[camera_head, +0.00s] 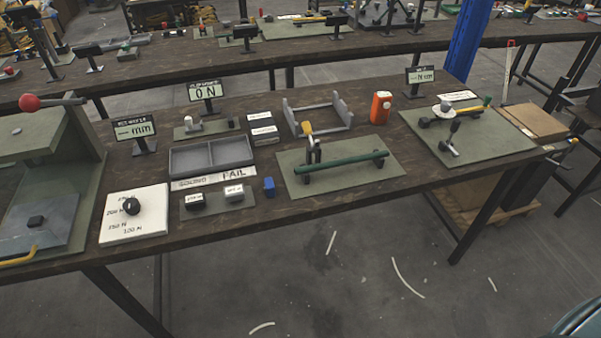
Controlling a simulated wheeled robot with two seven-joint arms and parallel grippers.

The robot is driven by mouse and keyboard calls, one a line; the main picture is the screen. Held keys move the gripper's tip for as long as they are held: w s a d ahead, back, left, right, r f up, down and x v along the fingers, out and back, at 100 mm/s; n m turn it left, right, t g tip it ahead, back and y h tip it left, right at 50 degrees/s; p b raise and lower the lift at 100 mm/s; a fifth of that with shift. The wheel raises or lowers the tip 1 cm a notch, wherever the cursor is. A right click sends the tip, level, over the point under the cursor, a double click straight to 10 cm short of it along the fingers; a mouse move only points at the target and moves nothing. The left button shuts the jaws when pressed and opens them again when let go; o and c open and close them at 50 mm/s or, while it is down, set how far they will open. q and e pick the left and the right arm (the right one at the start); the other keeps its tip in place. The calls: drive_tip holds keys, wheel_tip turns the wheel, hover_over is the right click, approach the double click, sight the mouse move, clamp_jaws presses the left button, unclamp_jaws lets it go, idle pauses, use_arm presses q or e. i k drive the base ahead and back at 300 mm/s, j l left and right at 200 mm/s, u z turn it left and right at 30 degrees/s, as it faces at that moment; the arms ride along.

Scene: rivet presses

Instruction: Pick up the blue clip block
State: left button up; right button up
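The blue clip block (269,187) is a small upright blue block. It stands on the dark wooden workbench (230,218), just right of a small grey-green plate (218,202) that holds two small labelled blocks. It is left of a larger green plate (290,172) with a green bar across it. Nothing covers the block. Neither of my grippers shows in the head view.
A grey divided tray (211,157) and a GOLDEN/FAIL label strip (190,183) lie behind the block. A white dial board (150,222) and a press with a red knob (30,103) stand left. An orange box (381,107) stands back right. The bench's front edge is clear.

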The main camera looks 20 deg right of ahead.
sight(269, 187)
drive_tip(key=i+l, duration=0.1)
drive_tip(key=l, duration=0.65)
drive_tip(key=i+l, duration=0.1)
drive_tip(key=l, duration=0.7)
